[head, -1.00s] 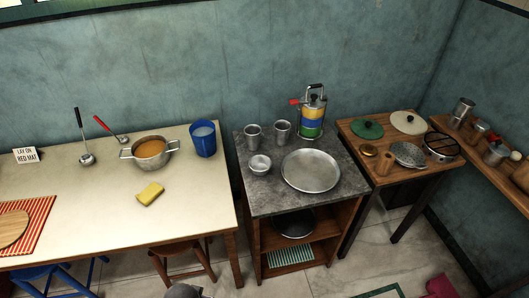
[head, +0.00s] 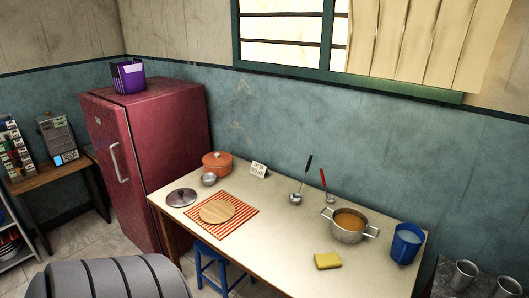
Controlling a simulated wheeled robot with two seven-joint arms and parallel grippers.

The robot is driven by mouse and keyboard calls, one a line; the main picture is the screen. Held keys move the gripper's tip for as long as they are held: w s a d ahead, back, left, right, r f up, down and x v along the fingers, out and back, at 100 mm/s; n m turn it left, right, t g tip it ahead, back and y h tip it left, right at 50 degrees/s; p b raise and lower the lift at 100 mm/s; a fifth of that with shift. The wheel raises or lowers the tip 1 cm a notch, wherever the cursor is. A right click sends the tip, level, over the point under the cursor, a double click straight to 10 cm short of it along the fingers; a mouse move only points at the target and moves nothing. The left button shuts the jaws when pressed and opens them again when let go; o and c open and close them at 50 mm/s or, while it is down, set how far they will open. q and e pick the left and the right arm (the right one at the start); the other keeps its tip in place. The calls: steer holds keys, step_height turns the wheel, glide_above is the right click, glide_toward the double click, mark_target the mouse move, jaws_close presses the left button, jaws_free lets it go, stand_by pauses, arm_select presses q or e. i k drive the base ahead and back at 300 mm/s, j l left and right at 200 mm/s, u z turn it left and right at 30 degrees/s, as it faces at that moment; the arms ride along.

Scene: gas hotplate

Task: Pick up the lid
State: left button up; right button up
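A round grey metal lid (head: 181,197) with a dark knob lies on the left end of the cream table (head: 290,254), in front of an orange-red pot (head: 217,163). The pot appears covered, with a knob on top. A small metal bowl (head: 209,179) stands between the lid and the pot. A large grey ribbed part, probably mine, fills the bottom left corner. Neither of my grippers shows in the head view.
A red-striped mat (head: 241,221) with a round wooden board (head: 217,211) lies right of the lid. A red fridge (head: 150,150) stands left of the table. Ladles, a soup pot (head: 348,226), a yellow sponge (head: 327,261) and a blue cup (head: 405,245) occupy the right half.

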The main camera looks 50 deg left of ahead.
mark_target(183, 197)
steer(key=u, duration=2.3)
steer(key=z, duration=1.35)
steer(key=u, duration=1.35)
steer(key=i+j+z, duration=0.35)
steer(key=z, duration=0.2)
steer(key=i, duration=0.1)
